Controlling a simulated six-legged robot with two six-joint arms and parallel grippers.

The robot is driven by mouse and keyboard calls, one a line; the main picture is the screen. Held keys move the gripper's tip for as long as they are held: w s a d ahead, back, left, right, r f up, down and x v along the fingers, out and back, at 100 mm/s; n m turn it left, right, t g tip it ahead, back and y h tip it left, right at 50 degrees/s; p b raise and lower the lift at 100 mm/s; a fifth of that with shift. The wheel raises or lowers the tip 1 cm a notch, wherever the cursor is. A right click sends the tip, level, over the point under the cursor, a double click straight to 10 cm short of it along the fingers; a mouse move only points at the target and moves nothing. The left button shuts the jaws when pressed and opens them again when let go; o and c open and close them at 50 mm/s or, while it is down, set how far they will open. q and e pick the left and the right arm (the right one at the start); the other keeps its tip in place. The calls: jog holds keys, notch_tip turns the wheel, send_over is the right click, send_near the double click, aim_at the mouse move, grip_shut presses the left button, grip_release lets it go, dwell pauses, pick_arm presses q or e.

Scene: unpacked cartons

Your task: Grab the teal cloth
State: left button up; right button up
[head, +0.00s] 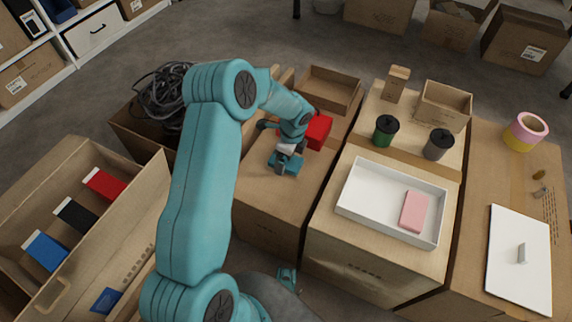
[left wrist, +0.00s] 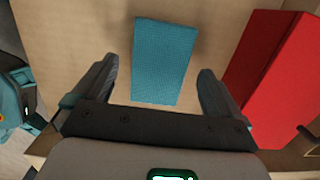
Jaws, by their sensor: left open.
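The teal cloth (left wrist: 165,60) lies on top of a brown carton. In the left wrist view it is a flat, textured rectangle between and just beyond the fingertips of my left gripper (left wrist: 157,72). The fingers are spread wide, with a gap on each side of the cloth, and hold nothing. In the head view my left gripper (head: 284,155) points down over the cloth (head: 287,167) and partly hides it. How high the fingertips are above the carton is hard to tell.
A red box (left wrist: 268,75) stands close to the right finger; it also shows in the head view (head: 319,130). An open carton (head: 330,88) is behind. A white tray (head: 350,205) with a pink item (head: 414,212) sits on the carton to the right. Black cables (head: 163,88) lie left.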

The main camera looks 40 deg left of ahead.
pick_arm(q)
jog(key=shift+a+f, duration=0.1)
jog(key=shift+f, duration=0.5)
jog(key=shift+r, duration=0.1)
jog(key=c, duration=1.1)
